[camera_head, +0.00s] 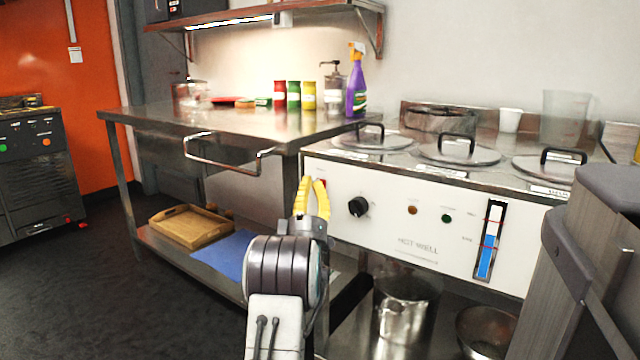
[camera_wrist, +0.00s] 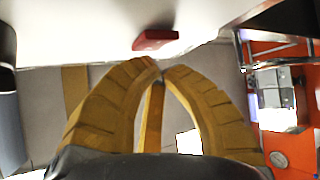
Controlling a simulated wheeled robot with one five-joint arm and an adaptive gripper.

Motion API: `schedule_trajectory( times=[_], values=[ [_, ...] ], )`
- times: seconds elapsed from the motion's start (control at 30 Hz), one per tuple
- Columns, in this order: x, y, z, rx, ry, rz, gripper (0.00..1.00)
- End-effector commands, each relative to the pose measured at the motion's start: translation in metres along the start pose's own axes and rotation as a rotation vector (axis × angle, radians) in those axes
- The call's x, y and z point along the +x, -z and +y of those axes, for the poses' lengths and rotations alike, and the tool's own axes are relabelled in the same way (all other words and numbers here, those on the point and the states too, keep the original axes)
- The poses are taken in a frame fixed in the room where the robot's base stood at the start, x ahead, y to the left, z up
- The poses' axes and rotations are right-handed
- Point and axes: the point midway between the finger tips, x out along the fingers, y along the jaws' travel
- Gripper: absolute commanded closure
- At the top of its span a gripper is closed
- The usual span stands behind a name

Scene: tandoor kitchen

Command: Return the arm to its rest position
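My arm reaches forward from the bottom of the head view, in front of the left end of the hot well. My gripper (camera_head: 312,183) has yellow fingers that point up, close to the left end of the white front panel. In the wrist view the curved fingers of my gripper (camera_wrist: 160,69) come together at their tips. I see nothing held between them. A small red part (camera_wrist: 155,40) lies just beyond the fingertips; I cannot tell whether they touch it.
The hot well (camera_head: 420,225) has a black knob (camera_head: 358,206) and several lidded wells. A steel table (camera_head: 230,123) to the left carries a purple spray bottle (camera_head: 356,85) and jars. A wooden tray (camera_head: 190,226) sits on its lower shelf. Dark floor (camera_head: 95,290) is clear at the left.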

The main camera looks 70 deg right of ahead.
Motion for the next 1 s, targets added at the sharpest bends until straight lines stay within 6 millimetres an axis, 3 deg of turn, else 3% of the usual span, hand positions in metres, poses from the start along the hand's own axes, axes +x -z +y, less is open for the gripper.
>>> schedule_trajectory(
  times=[1.0],
  values=[
    [-0.0045,0.0102,0.0005,0.006,0.010,0.003,1.00]
  ],
)
